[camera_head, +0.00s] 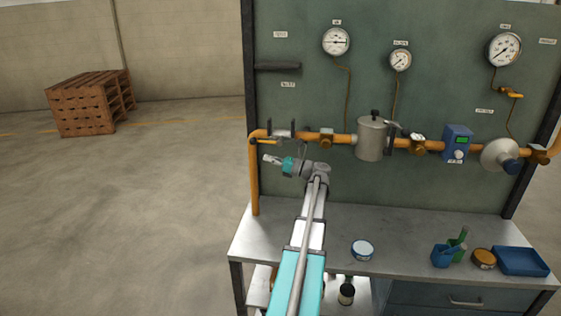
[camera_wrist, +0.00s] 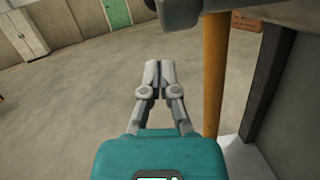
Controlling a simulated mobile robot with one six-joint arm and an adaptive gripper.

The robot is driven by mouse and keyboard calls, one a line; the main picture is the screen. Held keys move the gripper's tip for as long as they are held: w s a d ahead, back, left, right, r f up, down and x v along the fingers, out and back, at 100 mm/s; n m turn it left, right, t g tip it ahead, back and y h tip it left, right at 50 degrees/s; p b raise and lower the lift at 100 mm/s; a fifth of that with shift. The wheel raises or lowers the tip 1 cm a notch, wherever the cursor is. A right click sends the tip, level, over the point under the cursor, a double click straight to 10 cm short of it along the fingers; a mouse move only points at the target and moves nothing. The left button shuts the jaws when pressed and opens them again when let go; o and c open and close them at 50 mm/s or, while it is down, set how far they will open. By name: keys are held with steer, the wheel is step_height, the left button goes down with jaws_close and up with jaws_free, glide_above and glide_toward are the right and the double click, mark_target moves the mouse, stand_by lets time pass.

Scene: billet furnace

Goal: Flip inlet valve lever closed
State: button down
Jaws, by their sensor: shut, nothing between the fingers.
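The inlet valve (camera_head: 283,135) appears to be the grey fitting near the left end of the orange pipe run. My gripper (camera_head: 270,158) is just below and left of the valve, pointing left, apart from the lever. In the wrist view, my gripper (camera_wrist: 159,66) has its fingertips together with nothing between them. A grey rounded part, likely of the valve (camera_wrist: 180,12), crosses the top of that view; the lever cannot be made out there.
The vertical orange pipe (camera_wrist: 215,75) stands close to the right of my fingers. The green panel (camera_head: 430,100) carries gauges, a grey canister (camera_head: 373,139) and a blue box (camera_head: 457,143). The bench (camera_head: 330,225) holds several small items. Open floor lies left.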

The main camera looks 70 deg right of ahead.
mark_target(265, 142)
steer(key=shift+w+r+p, duration=1.45)
steer(key=shift+r+p, duration=0.15)
steer(key=shift+r, duration=0.1)
steer(key=shift+w+a, duration=0.15)
steer(key=shift+w, duration=0.05)
steer(key=shift+s+r+t+b, duration=0.2)
steer(key=shift+t+b, duration=0.1)
steer(key=shift+b, duration=0.1)
